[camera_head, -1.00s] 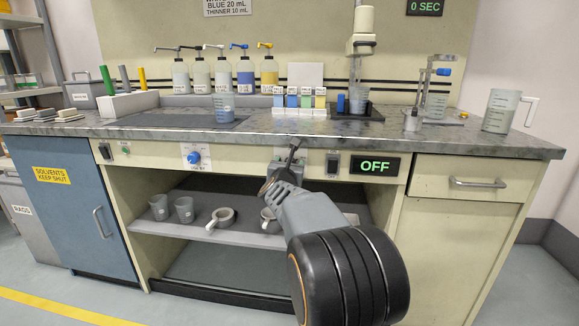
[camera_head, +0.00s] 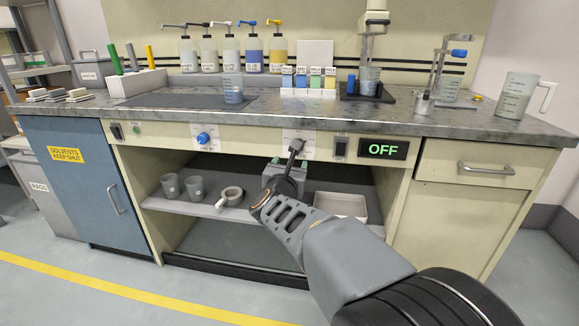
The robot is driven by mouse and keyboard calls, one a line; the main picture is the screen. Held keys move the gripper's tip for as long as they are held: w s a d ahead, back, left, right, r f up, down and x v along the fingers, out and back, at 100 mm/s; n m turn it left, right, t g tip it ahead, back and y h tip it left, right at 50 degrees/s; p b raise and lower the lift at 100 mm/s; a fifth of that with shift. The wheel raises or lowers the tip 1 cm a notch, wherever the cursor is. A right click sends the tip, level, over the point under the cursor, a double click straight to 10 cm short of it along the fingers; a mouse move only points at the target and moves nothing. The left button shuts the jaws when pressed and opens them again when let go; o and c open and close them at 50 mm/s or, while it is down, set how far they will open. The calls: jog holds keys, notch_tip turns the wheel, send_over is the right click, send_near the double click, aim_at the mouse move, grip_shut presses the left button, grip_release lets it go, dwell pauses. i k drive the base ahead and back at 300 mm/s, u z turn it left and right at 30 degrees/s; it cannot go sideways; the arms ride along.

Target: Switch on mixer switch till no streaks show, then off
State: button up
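The mixer switch (camera_head: 341,148) is a dark rocker on the bench's front panel, left of a display (camera_head: 384,149) that reads OFF in green. The mixer (camera_head: 376,22) stands on the bench above, its shaft over a beaker (camera_head: 369,76). The beaker's contents look grey-blue; streaks are too small to tell. My gripper (camera_head: 296,147) points up at the panel, left of the switch and apart from it. Its dark fingers look closed together, with nothing seen between them. They partly cover a white plate on the panel.
A blue knob (camera_head: 203,138) is farther left on the panel. Pump bottles (camera_head: 249,50), small labelled blocks and a beaker (camera_head: 233,88) stand on the bench. A jug (camera_head: 516,95) is near the right end. The open shelf below holds cups and a tray (camera_head: 341,205).

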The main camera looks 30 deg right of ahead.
aim_at(341, 146)
jog(key=z, duration=1.3)
